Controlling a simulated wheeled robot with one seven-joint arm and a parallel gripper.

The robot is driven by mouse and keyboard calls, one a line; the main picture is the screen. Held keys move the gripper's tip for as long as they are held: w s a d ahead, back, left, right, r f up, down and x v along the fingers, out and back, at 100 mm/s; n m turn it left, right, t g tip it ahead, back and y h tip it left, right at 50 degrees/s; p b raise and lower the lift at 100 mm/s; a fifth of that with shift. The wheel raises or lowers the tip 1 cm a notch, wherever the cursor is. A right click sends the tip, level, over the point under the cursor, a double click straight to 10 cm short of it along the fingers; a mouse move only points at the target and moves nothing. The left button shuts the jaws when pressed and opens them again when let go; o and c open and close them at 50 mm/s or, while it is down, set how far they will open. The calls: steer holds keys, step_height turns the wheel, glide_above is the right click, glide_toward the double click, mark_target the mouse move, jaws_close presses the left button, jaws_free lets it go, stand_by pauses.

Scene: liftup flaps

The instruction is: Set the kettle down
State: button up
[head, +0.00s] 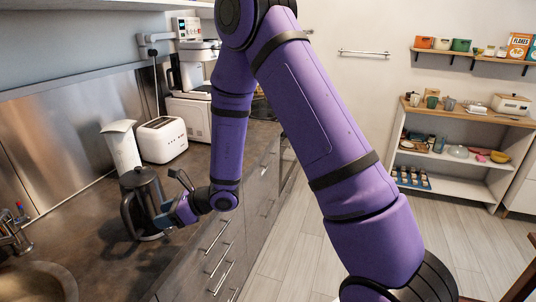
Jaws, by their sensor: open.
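A dark kettle (147,199) with a black handle on its left side stands upright on the dark countertop (98,240), in the left of the head view. My gripper (170,212) is at the kettle's right side, close against it in the picture, with its jaws open. Whether a finger touches the kettle cannot be told from here. The gripper hides part of the kettle's lower right side.
A white toaster (162,140) and a tall white container (121,148) stand behind the kettle. A white coffee machine (187,113) is further back. Drawers (221,250) line the counter's front.

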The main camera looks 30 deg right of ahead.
steer(key=s+d+r+n+g, duration=0.1)
steer(key=s+r+n+g, duration=0.2)
steer(key=s+r+n, duration=0.5)
steer(key=s+d+r+n+g, duration=0.1)
steer(key=s+r+n+g, duration=0.3)
steer(key=r, duration=0.6)
steer(key=s+d+r+n+t+h, duration=0.2)
steer(key=s+d+r+n+h, duration=0.3)
steer(key=s+d, duration=0.4)
steer(key=s+d+r+n+t+h, duration=0.3)
steer(key=s+d+r+n+h, duration=0.3)
steer(key=s+d, duration=0.3)
steer(key=shift+s+d+n+h, duration=0.25)
steer(key=shift+s+n+h, duration=0.1)
steer(key=shift+n, duration=0.45)
steer(key=shift+f, duration=0.1)
